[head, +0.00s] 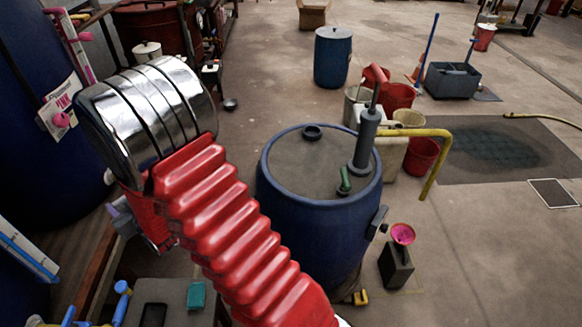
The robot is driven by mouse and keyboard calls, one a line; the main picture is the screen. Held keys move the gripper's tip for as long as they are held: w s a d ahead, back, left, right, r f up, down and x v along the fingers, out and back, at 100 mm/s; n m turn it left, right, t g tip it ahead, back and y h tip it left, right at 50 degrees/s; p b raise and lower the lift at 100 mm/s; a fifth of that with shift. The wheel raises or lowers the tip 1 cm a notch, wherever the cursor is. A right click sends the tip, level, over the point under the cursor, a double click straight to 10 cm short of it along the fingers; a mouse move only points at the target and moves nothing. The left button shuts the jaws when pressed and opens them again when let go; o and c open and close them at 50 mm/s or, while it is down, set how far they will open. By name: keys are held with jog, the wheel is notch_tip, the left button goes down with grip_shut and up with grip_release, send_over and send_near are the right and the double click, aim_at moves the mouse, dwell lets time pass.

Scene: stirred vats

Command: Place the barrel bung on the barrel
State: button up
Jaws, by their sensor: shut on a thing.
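The blue barrel (312,235) stands upright right of my red arm, with a grey-brown top. A dark round ring (312,131) sits near the far edge of that top; I cannot tell whether its middle is open. A grey hand pump (366,145) with a red handle and a yellow spout pipe (430,165) stands on the right of the top. A small green-handled part (345,180) is near it. I cannot make out the barrel bung. My arm's ribbed sleeve and chrome joint fill the left middle and hide what is behind them; my gripper does not show.
A second blue barrel (333,57) stands farther back. Red buckets (422,156) and a grey tub (451,80) are to the right. A bench is at lower left. Floor at right is mostly clear.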

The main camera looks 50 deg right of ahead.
jog(key=shift+d, duration=0.2)
jog(key=s+d+r+m+h, duration=0.1)
jog(key=s+d+m+h, duration=0.1)
jog(key=d, duration=1.3)
jog(key=s+d+r+m+h, duration=0.1)
jog(key=s+d+r+h, duration=0.15)
jog(key=d, duration=1.15)
jog(key=s+d+m+g+h, duration=0.1)
jog(key=s+d+m+h, duration=0.1)
jog(key=s+d, duration=1.5)
jog(key=d, duration=0.4)
jog(key=shift+s, duration=0.2)
jog(key=shift+f, duration=2.95)
